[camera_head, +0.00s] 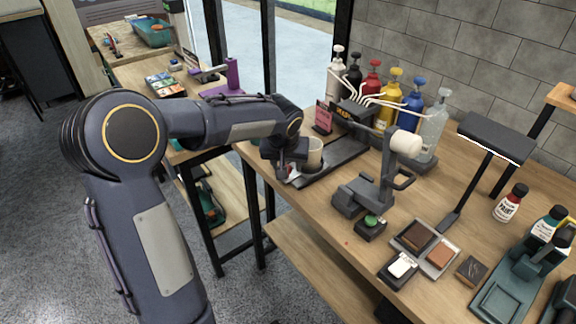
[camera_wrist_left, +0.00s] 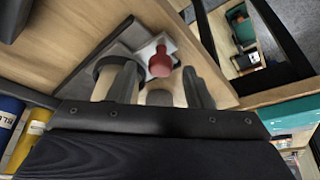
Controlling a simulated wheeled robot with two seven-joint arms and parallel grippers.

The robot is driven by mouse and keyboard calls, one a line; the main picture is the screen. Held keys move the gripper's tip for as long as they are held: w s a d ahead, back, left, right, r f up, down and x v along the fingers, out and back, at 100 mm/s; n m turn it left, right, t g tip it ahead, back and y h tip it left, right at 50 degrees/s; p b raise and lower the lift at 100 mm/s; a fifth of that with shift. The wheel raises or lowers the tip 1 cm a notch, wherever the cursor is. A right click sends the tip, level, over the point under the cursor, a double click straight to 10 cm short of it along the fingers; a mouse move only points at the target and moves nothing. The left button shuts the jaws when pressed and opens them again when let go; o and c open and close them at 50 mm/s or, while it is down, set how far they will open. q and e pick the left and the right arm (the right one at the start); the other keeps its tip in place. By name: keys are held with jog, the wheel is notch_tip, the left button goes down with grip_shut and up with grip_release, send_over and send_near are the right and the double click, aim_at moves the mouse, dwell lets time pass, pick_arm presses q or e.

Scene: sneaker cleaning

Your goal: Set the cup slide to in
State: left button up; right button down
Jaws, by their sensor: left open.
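The cup (camera_head: 314,153) is pale cream and stands in a dark holder on the dark cup slide (camera_head: 340,155), at the near left end of the track. A red knob (camera_wrist_left: 160,62) sits on a light plate beside the cup holder. My left gripper (camera_head: 288,172) is at the table's left edge, just left of the cup. In the left wrist view its fingers (camera_wrist_left: 162,72) are apart, with the red knob showing between and beyond them. The cup's rim (camera_wrist_left: 105,66) is beside one finger. I cannot tell whether the fingers touch the knob. My right gripper is not in view.
Several pump bottles (camera_head: 385,95) stand behind the slide. A dark dispenser stand (camera_head: 370,190) with a white roller is to its right. A green button (camera_head: 371,221), a tray of blocks (camera_head: 425,248) and a lamp (camera_head: 495,138) lie further right. The table edge is close to my left arm.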

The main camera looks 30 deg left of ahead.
aim_at(321, 146)
pick_arm(q)
jog(key=shift+w+f, duration=0.15)
jog(key=shift+f, duration=0.35)
jog(key=shift+c, duration=0.4)
grip_shut()
jog(key=w+d, duration=0.1)
jog(key=w, duration=0.3)
jog(key=w+d+p, duration=0.1)
jog(key=w+d, duration=0.1)
jog(key=w, duration=0.1)
jog(key=w+d, duration=0.1)
jog(key=w, duration=0.3)
jog(key=shift+w+d, duration=0.3)
jog(key=shift+s+r, duration=0.1)
jog(key=shift+o, duration=0.4)
grip_release()
jog(key=v, duration=0.7)
jog(key=shift+s+r, duration=0.2)
jog(key=shift+r, duration=0.1)
